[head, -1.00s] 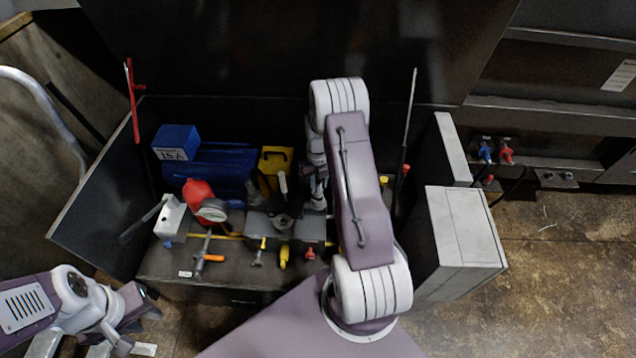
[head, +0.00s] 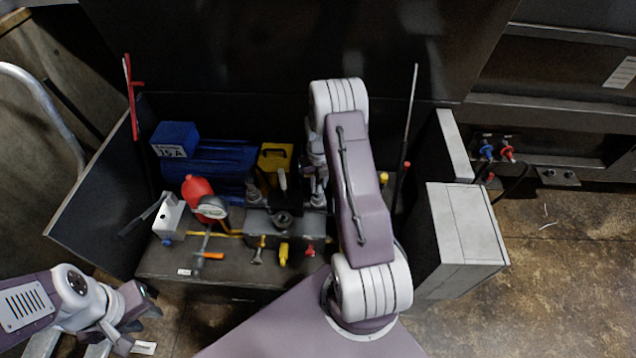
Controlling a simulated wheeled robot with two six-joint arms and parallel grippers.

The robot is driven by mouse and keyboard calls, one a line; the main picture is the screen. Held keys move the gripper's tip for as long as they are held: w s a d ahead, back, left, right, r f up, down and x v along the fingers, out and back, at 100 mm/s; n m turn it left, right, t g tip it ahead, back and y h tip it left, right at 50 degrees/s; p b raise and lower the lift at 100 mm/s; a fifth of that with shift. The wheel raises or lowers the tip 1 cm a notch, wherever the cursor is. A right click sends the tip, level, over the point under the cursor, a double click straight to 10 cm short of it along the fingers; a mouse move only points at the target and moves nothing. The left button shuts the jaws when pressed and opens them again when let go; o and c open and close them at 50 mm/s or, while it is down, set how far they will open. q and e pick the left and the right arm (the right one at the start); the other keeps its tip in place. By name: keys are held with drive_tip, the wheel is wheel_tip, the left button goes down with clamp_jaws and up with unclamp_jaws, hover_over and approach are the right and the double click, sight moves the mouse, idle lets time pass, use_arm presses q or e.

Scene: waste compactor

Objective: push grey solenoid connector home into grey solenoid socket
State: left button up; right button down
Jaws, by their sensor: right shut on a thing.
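A grey manifold block (head: 258,226) stands on the cabinet floor, with a dark round fitting (head: 283,219) on its top; small yellow and red fittings stick out of its front. My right gripper (head: 284,198) is a dark shape just above and behind that round fitting, partly hidden by my own arm. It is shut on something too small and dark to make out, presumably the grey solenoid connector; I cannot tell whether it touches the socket. The grey socket is not clearly distinguishable. My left gripper (head: 146,306) hangs at the lower left, away from the block; its jaw opening is unclear.
Left of the block are a red bottle (head: 197,187), a round gauge (head: 211,208), a white box (head: 168,217) and an orange-handled tool (head: 209,255). Behind are a blue box (head: 175,139) and a yellow case (head: 275,158). A grey cabinet (head: 465,225) stands right.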

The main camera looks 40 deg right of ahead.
drive_tip(key=shift+f+b, duration=0.45)
drive_tip(key=shift+f, duration=0.35)
drive_tip(key=c, duration=1.1)
unclamp_jaws()
drive_tip(key=shift+c, duration=0.3)
wheel_tip(320, 180, up, 7)
drive_tip(key=p, duration=0.6)
drive_tip(key=shift+r, duration=0.1)
drive_tip(key=shift+s, duration=0.1)
